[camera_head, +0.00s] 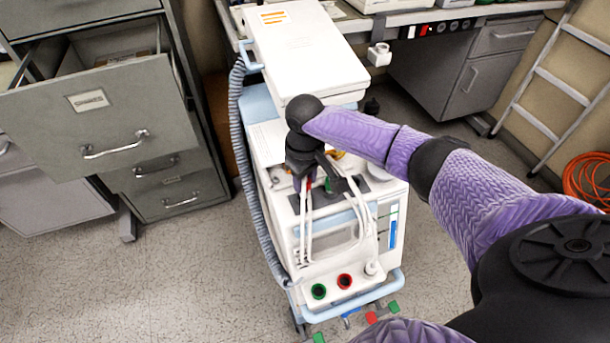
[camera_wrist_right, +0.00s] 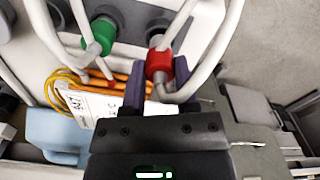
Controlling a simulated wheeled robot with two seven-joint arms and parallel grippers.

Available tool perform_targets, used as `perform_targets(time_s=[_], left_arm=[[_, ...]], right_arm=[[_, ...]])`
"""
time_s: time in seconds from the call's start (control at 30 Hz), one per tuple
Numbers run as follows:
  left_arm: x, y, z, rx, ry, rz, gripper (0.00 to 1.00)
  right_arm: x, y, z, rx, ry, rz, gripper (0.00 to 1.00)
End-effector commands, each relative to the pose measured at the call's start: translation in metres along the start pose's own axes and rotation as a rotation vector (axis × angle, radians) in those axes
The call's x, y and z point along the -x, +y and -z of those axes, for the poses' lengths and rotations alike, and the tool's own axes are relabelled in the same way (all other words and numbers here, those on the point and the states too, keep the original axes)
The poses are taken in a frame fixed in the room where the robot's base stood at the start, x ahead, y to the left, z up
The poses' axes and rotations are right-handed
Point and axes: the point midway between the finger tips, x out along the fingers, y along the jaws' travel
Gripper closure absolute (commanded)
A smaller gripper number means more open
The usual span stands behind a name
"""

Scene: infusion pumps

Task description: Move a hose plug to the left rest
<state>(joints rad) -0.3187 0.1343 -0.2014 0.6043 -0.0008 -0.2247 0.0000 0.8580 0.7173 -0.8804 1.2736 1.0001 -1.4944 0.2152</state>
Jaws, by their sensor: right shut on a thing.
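My right gripper (camera_wrist_right: 159,84) is shut on a red hose plug (camera_wrist_right: 159,64), which sits between its two fingers with a white hose bending from it. In the head view the right gripper (camera_head: 311,182) is over the top of the white machine (camera_head: 305,225), partly hiding the red plug. A green hose plug (camera_wrist_right: 97,38) is to the left of the red one in the wrist view, outside the fingers; it also shows in the head view (camera_head: 328,186). I cannot clearly make out the left rest. My left gripper is not in view.
White hoses (camera_head: 307,222) hang down the machine's front, above a green port (camera_head: 319,291) and a red port (camera_head: 345,281). A grey corrugated hose (camera_head: 240,170) runs down its left side. A filing cabinet (camera_head: 97,115) with an open drawer stands left. Floor (camera_head: 200,270) between is clear.

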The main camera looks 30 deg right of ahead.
Motion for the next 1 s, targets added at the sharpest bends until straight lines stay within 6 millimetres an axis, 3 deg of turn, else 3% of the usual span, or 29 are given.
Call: perform_targets(time_s=[0.73, 0.77, 0.93, 1.0], left_arm=[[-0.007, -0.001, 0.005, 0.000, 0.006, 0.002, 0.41], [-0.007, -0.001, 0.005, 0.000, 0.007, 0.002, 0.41], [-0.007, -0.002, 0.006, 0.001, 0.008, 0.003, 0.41], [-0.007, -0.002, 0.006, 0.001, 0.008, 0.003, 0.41]], right_arm=[[-0.019, 0.000, 0.000, -0.001, -0.001, 0.000, 1.00], [-0.019, 0.000, 0.000, -0.001, -0.001, 0.000, 0.58], [-0.019, 0.000, 0.000, -0.001, -0.001, 0.000, 0.22], [-0.019, 0.000, 0.000, -0.001, 0.000, 0.000, 0.21]])
